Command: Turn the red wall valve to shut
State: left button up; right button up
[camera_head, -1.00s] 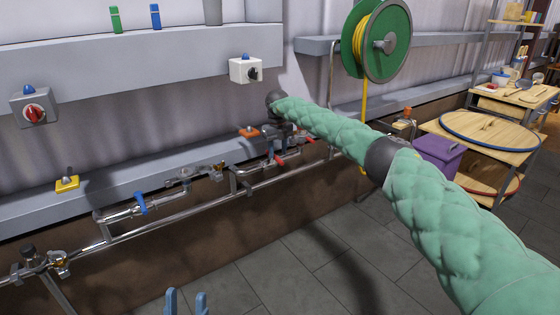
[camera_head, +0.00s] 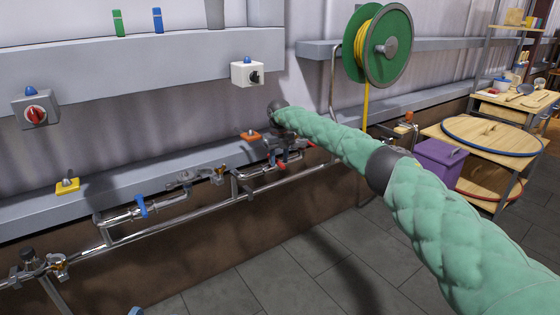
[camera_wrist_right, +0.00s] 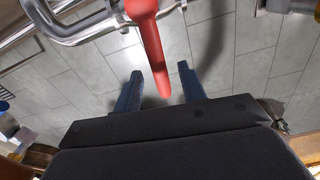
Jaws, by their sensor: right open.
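The red valve lever (camera_head: 281,166) is on the metal pipework low along the wall, just below my right gripper (camera_head: 283,158), which is small and partly hidden by its own wrist. In the right wrist view the red lever (camera_wrist_right: 152,48) hangs from a silver pipe and reaches down between the two blue fingers of my right gripper (camera_wrist_right: 160,72). The gripper is open, with a visible gap on each side of the lever. Another red part (camera_head: 311,145) shows just right of the gripper. Only a blue tip of my left gripper (camera_head: 136,311) shows at the bottom edge.
A blue-handled valve (camera_head: 141,205) is farther left on the pipes. An orange switch (camera_head: 250,136) and a yellow one (camera_head: 67,186) sit on the lower ledge. A hose reel (camera_head: 378,45) and a purple bin (camera_head: 438,160) are right. The floor in front is clear.

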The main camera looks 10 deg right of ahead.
jog(key=shift+f, duration=1.25)
jog(key=shift+c, duration=0.2)
